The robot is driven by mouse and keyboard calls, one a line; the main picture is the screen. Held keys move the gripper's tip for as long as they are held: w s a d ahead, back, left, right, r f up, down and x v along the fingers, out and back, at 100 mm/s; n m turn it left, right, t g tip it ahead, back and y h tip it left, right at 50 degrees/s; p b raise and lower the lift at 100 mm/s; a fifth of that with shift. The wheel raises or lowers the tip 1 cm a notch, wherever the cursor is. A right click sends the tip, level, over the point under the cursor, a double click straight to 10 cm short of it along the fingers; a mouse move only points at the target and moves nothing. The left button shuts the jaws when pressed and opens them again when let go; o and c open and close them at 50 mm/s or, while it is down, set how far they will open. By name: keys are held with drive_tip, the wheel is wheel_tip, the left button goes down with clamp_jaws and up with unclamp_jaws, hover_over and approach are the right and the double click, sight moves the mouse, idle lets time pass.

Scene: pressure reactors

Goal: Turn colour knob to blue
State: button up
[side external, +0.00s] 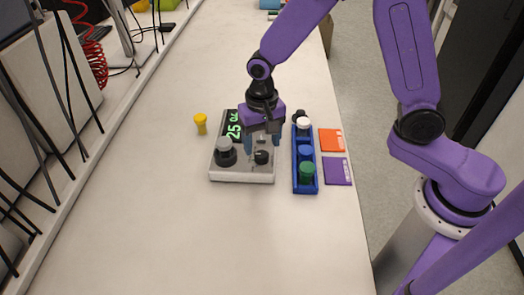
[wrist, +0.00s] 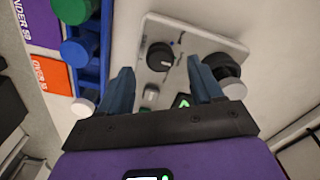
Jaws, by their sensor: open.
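The grey control box (side external: 243,176) stands on the table; its green display (side external: 234,125) reads about 25. A black round knob (side external: 261,157) is on its front right. In the wrist view the black knob (wrist: 160,56) has a small light pointer mark, and a small bluish mark shows near it on the panel; the exact setting is too small to read. My gripper (side external: 263,148) is over the box, pointing down. In the wrist view my gripper (wrist: 160,76) has its blue fingers apart, with the knob between and beyond their tips, and nothing held.
A grey-capped black vessel (side external: 226,150) stands on the box's left, close to one finger in the wrist view. A blue rack (side external: 305,187) with white, blue and green caps stands right, beside orange (side external: 331,140) and purple (side external: 337,171) cards. A yellow piece (side external: 200,123) stands left. The front table is clear.

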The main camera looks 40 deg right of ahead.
sight(262, 154)
drive_tip(key=shift+f, duration=2.05)
drive_tip(key=c, duration=1.1)
